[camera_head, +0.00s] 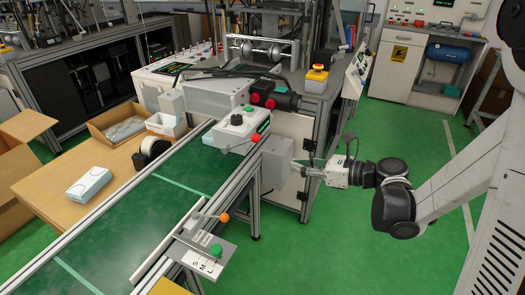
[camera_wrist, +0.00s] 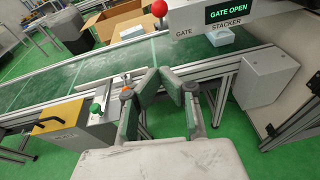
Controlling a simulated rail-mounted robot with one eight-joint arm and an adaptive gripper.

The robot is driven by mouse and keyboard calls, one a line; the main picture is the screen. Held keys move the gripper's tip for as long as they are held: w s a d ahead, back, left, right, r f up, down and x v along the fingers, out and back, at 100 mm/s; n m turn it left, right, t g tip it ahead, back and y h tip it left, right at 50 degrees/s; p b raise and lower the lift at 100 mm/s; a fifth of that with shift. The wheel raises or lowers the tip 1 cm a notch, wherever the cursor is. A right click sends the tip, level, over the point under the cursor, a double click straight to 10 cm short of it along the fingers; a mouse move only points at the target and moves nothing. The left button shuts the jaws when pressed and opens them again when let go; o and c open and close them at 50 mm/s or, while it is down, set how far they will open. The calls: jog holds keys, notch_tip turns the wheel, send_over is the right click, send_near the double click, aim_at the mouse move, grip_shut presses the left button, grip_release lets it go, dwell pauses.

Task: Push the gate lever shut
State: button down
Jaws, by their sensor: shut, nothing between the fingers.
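The gate lever shows as a red ball knob (camera_wrist: 159,8) at the top of the wrist view, left of the gate stacker housing (camera_wrist: 225,22). In the head view a red knob (camera_head: 255,138) sits at the front of the white gate housing (camera_head: 236,126) over the conveyor. The housing's display (camera_wrist: 226,12) reads GATE OPEN. My gripper (camera_head: 298,167) is shut and empty, to the right of the conveyor and apart from the knob. In the wrist view its fingertips (camera_wrist: 163,78) point towards the conveyor, below the red knob. The lever's shaft is mostly hidden.
The green conveyor (camera_head: 100,232) runs along the left. A near-side plate carries an orange knob (camera_head: 225,217) and a green knob (camera_head: 216,250). A grey box (camera_head: 276,163) stands between my gripper and the conveyor. Green floor (camera_head: 345,245) is open below my arm.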

jog(key=shift+w+d+f+m, duration=0.1)
jog(key=shift+w+f+m, duration=0.05)
jog(key=shift+f+m, duration=0.4)
jog(key=shift+y, duration=0.3)
jog(key=w+a+r+b, duration=0.2)
jog(key=w+a, duration=0.4)
jog(key=a, duration=0.3)
jog(key=shift+w+a, duration=0.15)
jog(key=shift+a, duration=0.2)
